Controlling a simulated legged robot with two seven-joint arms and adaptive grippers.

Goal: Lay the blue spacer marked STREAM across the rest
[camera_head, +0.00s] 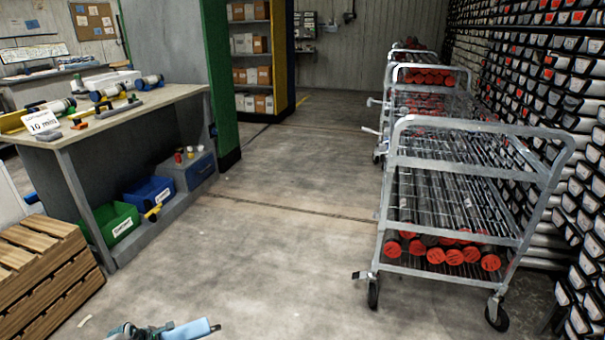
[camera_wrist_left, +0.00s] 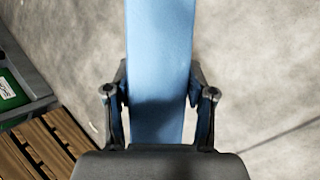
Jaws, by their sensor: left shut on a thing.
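My left gripper (camera_head: 150,332) is at the bottom edge of the head view, above the floor. It is shut on a long blue bar, the blue spacer (camera_head: 193,330), whose end points to the right. In the left wrist view the blue spacer (camera_wrist_left: 160,50) runs up between the two fingers (camera_wrist_left: 160,105) and leaves the top edge. No STREAM marking shows on the visible face. I cannot make out with certainty which thing is the rest. My right gripper is not in view.
A workbench (camera_head: 150,100) at left holds tubes, tools and a "10 mm" sign (camera_head: 41,122). Green (camera_head: 113,222) and blue (camera_head: 148,192) bins sit below it. Wooden crates (camera_head: 45,265) stand front left. Wire carts (camera_head: 440,160) with red-ended tubes stand right. The middle floor is clear.

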